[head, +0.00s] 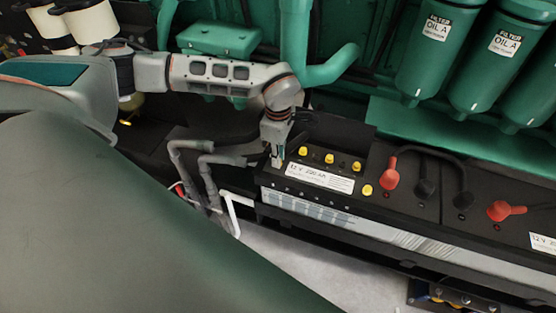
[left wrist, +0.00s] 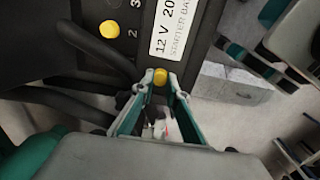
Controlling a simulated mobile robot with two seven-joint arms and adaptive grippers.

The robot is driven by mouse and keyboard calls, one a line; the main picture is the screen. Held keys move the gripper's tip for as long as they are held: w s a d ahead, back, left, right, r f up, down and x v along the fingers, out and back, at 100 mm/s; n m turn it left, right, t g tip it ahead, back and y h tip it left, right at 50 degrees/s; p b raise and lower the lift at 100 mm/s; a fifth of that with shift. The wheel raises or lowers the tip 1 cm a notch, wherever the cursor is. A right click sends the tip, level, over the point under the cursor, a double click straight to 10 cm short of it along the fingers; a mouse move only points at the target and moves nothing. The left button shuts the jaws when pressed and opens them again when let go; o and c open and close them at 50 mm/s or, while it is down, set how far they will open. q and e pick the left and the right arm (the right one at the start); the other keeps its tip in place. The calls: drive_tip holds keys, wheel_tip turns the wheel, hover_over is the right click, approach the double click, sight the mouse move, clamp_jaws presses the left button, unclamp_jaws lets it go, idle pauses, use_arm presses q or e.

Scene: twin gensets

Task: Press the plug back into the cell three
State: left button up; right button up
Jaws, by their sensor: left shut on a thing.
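My left gripper (head: 277,161) points down at the left end of the black battery (head: 312,197). In the left wrist view its fingers (left wrist: 160,84) are shut on a yellow plug (left wrist: 160,77), beside the white label's end. The head view hides this held plug behind the fingers. Yellow plugs (head: 302,150), (head: 329,158) and (head: 356,166) stand in a row along the battery top. Another yellow plug (head: 367,190) is off that row, near the front right. The wrist view shows one row plug (left wrist: 109,29) by the printed numbers. I cannot make out cell three's opening. My right gripper is not in view.
Red terminal covers (head: 390,170) and a black cable (head: 437,154) lie right of the plugs. Grey bent pipes (head: 207,170) stand close left of the battery. Green oil filters (head: 436,45) and a green pipe (head: 330,68) are behind. Floor (head: 300,265) shows in front.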

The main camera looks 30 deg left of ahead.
use_arm(q)
drive_tip(key=shift+r+p, duration=0.95)
drive_tip(key=shift+r, duration=0.4)
drive_tip(key=shift+r+p, duration=0.45)
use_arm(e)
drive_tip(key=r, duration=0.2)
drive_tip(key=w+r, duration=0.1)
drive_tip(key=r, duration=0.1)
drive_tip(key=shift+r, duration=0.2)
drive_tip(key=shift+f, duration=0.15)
